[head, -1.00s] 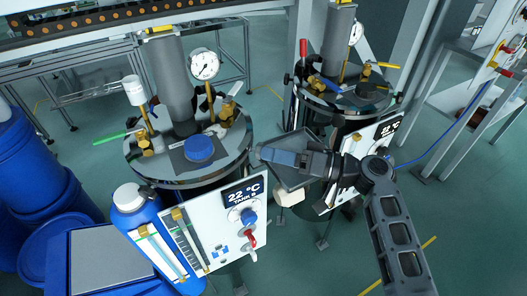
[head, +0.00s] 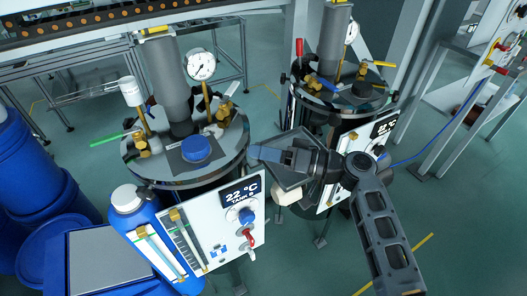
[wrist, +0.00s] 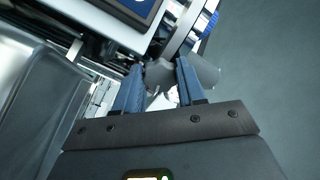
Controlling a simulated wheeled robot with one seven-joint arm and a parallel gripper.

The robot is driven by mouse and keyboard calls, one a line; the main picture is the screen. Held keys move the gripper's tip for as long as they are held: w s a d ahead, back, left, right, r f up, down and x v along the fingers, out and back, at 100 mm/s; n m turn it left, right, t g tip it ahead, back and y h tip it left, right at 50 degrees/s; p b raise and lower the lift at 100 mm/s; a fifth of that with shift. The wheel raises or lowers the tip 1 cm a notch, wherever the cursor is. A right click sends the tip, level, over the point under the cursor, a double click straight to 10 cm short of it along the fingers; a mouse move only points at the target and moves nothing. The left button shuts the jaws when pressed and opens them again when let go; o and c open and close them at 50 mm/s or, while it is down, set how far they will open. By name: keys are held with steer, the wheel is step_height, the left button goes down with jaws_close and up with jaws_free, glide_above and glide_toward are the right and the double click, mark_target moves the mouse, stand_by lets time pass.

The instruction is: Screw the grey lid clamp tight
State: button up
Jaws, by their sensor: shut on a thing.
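The grey lid clamp (wrist: 160,76) shows in the wrist view at the lid rim (wrist: 186,30) of the tank. My gripper (wrist: 159,68) has its two blue fingers on either side of the clamp and is shut on it. Part of the clamp sticks out past the right finger. In the head view my gripper (head: 254,154) is at the right edge of the tank B lid (head: 222,164), and its fingers hide the clamp there. I cannot tell how tight the clamp sits.
A blue cap (head: 196,148), a pressure gauge (head: 201,65) and a grey column (head: 172,80) stand on the lid. The control panel (head: 212,230) is below left of my gripper. A second tank (head: 345,105) stands close behind my arm.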

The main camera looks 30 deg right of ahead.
steer(key=shift+c, duration=1.1)
steer(key=shift+m+p, duration=0.5)
steer(key=shift+m, duration=1)
steer(key=o, duration=1.1)
steer(key=shift+c, duration=0.2)
steer(key=shift+d, duration=0.1)
steer(key=shift+b+v, duration=0.6)
steer(key=shift+v, duration=3.3)
